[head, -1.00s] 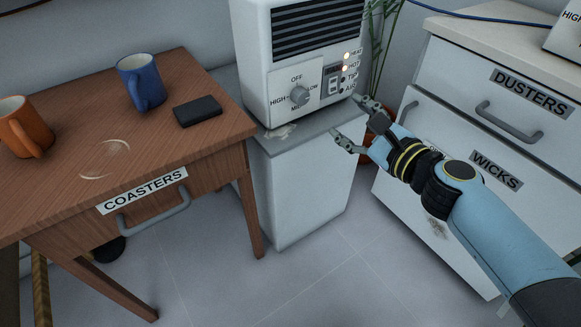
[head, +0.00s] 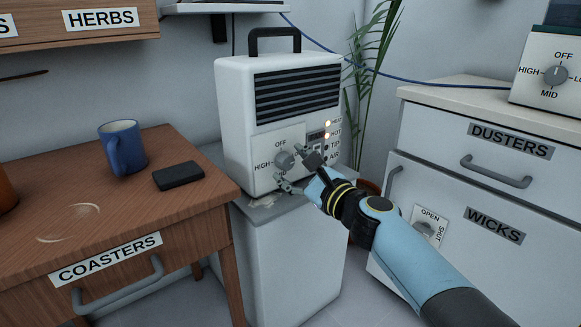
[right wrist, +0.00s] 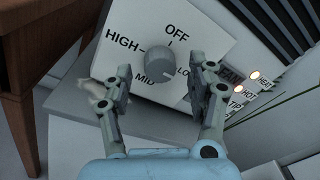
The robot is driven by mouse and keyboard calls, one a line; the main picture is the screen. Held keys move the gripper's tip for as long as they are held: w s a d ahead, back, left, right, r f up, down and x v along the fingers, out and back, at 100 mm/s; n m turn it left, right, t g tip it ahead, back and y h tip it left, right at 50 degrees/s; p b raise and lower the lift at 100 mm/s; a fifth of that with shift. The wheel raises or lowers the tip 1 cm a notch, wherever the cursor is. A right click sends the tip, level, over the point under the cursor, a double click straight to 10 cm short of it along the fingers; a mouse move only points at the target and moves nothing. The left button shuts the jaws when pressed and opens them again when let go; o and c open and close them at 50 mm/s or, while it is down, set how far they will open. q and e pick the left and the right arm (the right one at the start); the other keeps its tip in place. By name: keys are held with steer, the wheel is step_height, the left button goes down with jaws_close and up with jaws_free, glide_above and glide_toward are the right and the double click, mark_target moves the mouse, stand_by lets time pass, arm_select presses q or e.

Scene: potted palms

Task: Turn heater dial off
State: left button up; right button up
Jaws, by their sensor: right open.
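The heater (head: 290,110) is a white box with a dark grille and a black top handle, standing on a grey cabinet. Its grey round dial (head: 285,160) sits on a white plate marked OFF, HIGH, MID and LOW. In the right wrist view the dial (right wrist: 161,64) shows between my fingers, and its pale mark points toward the lower right, away from OFF. My right gripper (head: 296,171) is open in front of the dial plate, its fingers apart on either side of the dial; contact cannot be told. My left gripper is out of view.
Two indicator lights (head: 327,129) glow on the heater. A wooden table (head: 110,205) with a blue mug (head: 122,148) and a black flat box (head: 178,176) is at left. White drawers (head: 470,195) stand at right, with another dial unit (head: 553,75) on top. A palm (head: 372,60) stands behind.

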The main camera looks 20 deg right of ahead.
steer(key=shift+w+a, duration=0.2)
steer(key=shift+w, duration=0.5)
steer(key=c, duration=1.1)
steer(key=shift+c, duration=0.2)
steer(key=shift+f, duration=0.1)
